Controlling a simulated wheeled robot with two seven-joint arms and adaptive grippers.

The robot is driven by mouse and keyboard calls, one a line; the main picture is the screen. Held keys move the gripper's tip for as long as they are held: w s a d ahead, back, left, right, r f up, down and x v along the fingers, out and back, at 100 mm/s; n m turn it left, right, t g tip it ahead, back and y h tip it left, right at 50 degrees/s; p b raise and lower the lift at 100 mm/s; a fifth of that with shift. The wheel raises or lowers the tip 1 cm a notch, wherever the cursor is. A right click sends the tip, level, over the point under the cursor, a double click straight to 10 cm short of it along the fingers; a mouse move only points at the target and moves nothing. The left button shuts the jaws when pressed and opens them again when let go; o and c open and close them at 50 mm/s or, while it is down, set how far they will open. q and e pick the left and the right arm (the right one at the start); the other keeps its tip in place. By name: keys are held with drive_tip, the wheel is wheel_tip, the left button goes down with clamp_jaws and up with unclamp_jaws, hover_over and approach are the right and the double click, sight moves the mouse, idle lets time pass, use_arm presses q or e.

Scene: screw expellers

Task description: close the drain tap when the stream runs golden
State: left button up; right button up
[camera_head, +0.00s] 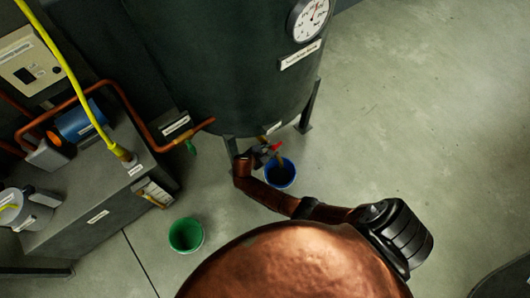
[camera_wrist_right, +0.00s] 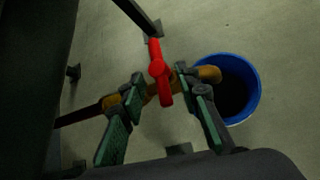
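The drain tap has a red handle (camera_wrist_right: 160,70) on a brass pipe (camera_wrist_right: 208,74) low on the dark green tank (camera_head: 215,60). In the wrist view the handle lies crosswise over the pipe. My right gripper (camera_wrist_right: 160,76) is open, its two green-padded fingers on either side of the handle with gaps. In the head view my right gripper (camera_head: 258,153) is beside the red handle (camera_head: 275,147). The blue bucket (camera_head: 281,173) is under the spout; its inside looks dark (camera_wrist_right: 232,90). I cannot make out a separate stream or its colour. My left gripper is out of view.
A green bucket (camera_head: 186,235) stands on the floor, lower left. A grey labelled unit (camera_head: 95,190) with copper pipes and a yellow hose (camera_head: 70,75) is at the left. A gauge (camera_head: 310,18) is on the tank. A tank leg (camera_head: 310,105) is near the tap. The right floor is mostly clear.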

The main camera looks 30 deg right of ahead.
drive_tip(key=v, duration=0.7)
drive_tip(key=shift+a+r, duration=0.2)
drive_tip(key=shift+r, duration=0.15)
drive_tip(key=shift+s, duration=0.1)
